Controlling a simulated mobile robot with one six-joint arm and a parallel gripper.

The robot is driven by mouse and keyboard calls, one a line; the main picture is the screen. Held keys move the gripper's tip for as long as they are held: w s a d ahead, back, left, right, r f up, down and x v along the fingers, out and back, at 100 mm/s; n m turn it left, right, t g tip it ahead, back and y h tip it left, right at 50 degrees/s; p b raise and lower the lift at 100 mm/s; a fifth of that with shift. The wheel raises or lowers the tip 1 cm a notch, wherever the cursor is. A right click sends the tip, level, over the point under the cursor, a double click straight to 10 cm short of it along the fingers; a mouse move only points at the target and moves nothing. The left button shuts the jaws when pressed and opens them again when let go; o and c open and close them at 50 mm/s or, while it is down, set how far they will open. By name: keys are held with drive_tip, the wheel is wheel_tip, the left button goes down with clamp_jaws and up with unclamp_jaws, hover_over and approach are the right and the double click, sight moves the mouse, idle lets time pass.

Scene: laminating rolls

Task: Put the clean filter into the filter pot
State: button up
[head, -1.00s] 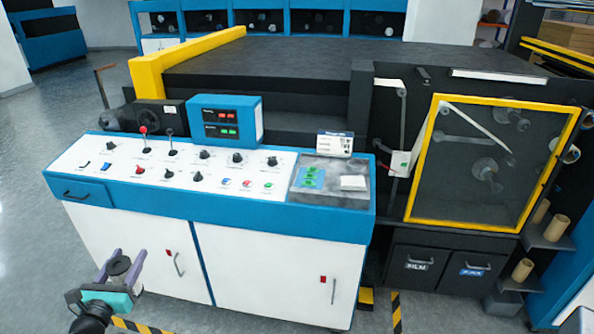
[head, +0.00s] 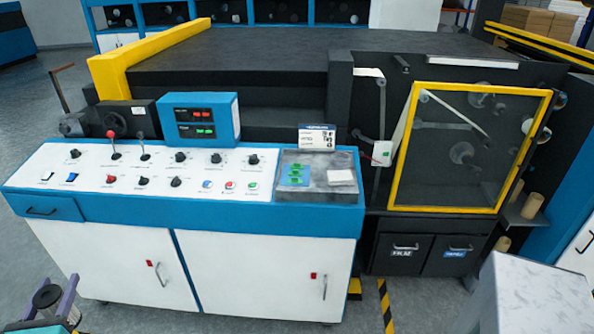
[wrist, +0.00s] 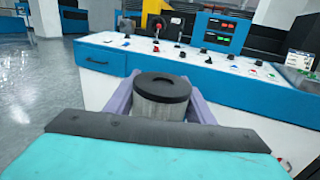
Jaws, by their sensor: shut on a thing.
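The filter (wrist: 160,98) is a short upright cylinder with pale pleated sides and a black ring-shaped cap. My gripper (wrist: 158,104) is shut on it, with one lilac finger on each side, in the wrist view. In the head view my gripper (head: 45,292) and the filter (head: 46,297) show at the lower left corner, in front of the white cabinets and clear of them. The lower part of the filter is hidden behind my gripper body in the wrist view. I cannot make out a filter pot in either view.
A blue and white control console (head: 150,190) with knobs and levers stands ahead. A yellow-framed guard window (head: 470,150) is to its right. A block with a pale marbled top (head: 535,290) stands at the lower right. Grey floor is open at the left (wrist: 45,75).

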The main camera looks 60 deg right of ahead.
drive_tip(key=shift+d, duration=0.1)
drive_tip(key=s+d+r+m+g+h, duration=0.1)
drive_tip(key=s+d+r+m+g, duration=0.15)
drive_tip(key=d, duration=0.95)
drive_tip(key=s+d+r+m+g+h, duration=0.2)
drive_tip(key=d+g, duration=0.2)
drive_tip(key=d, duration=0.9)
drive_tip(key=s+d+r+m+g+h, duration=0.1)
drive_tip(key=s+d+r+m+g, duration=0.15)
drive_tip(key=d, duration=0.95)
drive_tip(key=s+d+r+m+g, duration=0.2)
drive_tip(key=s+d+g, duration=0.1)
drive_tip(key=s+d, duration=0.6)
drive_tip(key=s+d+r+m+g+y, duration=0.1)
drive_tip(key=s+d+g, duration=0.3)
drive_tip(key=s+d, duration=0.5)
drive_tip(key=s+d+r+m+g+y, duration=0.1)
drive_tip(key=s+d+r+m+g, duration=0.2)
drive_tip(key=s+d, duration=0.6)
drive_tip(key=shift+s+d+r+g, duration=0.2)
drive_tip(key=shift+d+r+g, duration=0.3)
drive_tip(key=shift+d, duration=0.65)
drive_tip(key=shift+d+r, duration=0.1)
drive_tip(key=shift+d, duration=0.05)
